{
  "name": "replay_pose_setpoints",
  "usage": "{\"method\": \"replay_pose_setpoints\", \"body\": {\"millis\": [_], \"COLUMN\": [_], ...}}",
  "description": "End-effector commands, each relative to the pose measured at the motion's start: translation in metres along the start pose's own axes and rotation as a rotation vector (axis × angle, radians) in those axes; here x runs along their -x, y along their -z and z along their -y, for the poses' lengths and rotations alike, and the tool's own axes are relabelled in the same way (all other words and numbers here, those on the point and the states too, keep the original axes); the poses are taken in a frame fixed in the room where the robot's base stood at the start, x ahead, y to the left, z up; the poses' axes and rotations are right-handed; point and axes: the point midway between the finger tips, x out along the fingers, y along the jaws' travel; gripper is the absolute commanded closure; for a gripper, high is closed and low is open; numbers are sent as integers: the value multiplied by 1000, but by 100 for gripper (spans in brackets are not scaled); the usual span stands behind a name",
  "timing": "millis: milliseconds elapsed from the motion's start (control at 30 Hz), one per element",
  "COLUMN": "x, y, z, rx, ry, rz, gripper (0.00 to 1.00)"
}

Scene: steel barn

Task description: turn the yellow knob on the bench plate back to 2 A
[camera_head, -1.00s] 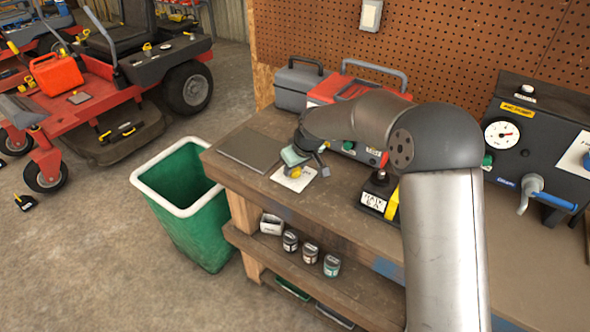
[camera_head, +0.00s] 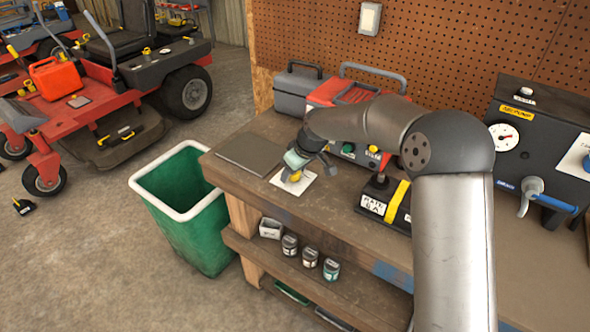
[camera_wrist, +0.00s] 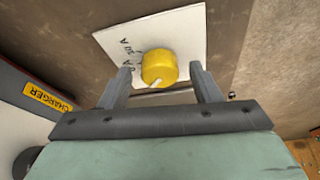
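The yellow knob (camera_wrist: 158,67) sits on a white plate (camera_wrist: 188,28) in the wrist view. It has a white pointer mark on its lower edge in that view; black lettering ending in "A" is printed beside it, partly too small to read. The plate also shows on the bench in the head view (camera_head: 308,183), with the knob (camera_head: 295,177) partly behind my gripper. My gripper (camera_wrist: 161,70) is open, with one finger on each side of the knob and visible gaps between. I cannot tell how deep the fingertips reach along the knob.
A grey flat pad (camera_head: 248,154) lies left of the plate. A charger (camera_head: 352,153) stands behind it, and a black box with a yellow stripe (camera_head: 371,204) to the right. The green bin (camera_head: 178,212) stands on the floor beside the bench (camera_head: 335,215).

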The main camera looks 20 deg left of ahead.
Motion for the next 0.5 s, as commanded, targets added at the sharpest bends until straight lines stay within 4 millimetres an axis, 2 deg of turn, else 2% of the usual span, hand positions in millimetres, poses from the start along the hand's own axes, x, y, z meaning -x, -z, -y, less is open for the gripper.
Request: {"method": "replay_pose_setpoints", "body": {"millis": [300,433,500], "x": [2,15,28], "y": [0,0,0], "z": [0,-1,-1], "rx": [-1,-2,-2], "ry": [-1,-2,-4], "rz": [-1,-1,-3], "gripper": [43,43,43]}}
